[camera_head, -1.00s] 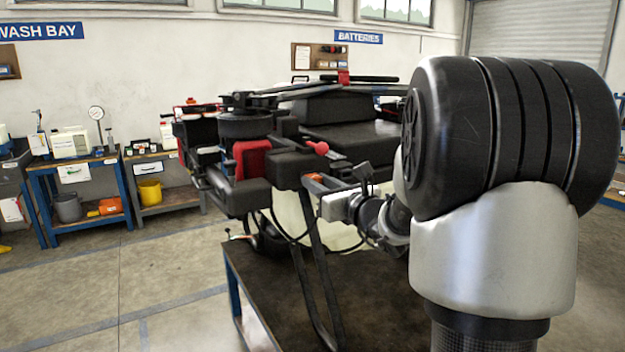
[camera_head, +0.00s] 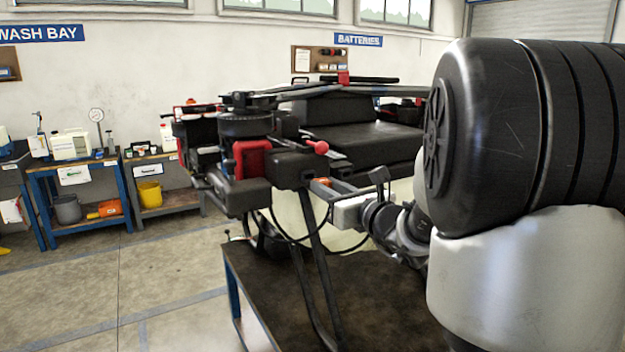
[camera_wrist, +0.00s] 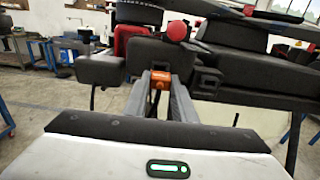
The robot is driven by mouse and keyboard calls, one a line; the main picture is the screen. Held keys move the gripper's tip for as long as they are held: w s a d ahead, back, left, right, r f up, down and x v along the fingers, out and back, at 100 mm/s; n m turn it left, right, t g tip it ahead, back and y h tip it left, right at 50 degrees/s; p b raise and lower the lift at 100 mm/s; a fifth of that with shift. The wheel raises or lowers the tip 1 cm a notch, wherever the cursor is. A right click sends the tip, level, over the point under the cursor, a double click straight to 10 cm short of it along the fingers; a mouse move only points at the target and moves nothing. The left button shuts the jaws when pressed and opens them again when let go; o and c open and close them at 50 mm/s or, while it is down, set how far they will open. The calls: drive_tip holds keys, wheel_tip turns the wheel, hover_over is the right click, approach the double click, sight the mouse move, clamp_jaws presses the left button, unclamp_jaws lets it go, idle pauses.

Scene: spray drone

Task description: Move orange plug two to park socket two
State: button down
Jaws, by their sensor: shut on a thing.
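My gripper (camera_wrist: 160,88) is shut on the orange plug (camera_wrist: 160,79), which shows between its two grey fingers in the wrist view. In the head view the orange plug (camera_head: 321,182) is a small orange patch at the fingertips, beside the drone's dark body. The black drone (camera_head: 360,137) stands on a dark-topped table. In the wrist view dark blocks of the drone lie just beyond and to both sides of the plug. I cannot tell which part is park socket two, or whether the plug touches a socket.
A red ball-ended knob (camera_head: 321,147) and a red block (camera_head: 251,159) sit on the drone close to my gripper. Black cables hang below. The table (camera_head: 262,290) has bare room at its front. Blue work benches (camera_head: 84,187) stand at the back left.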

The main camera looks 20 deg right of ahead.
drive_tip(key=shift+s+d, duration=0.2)
drive_tip(key=shift+s, duration=0.65)
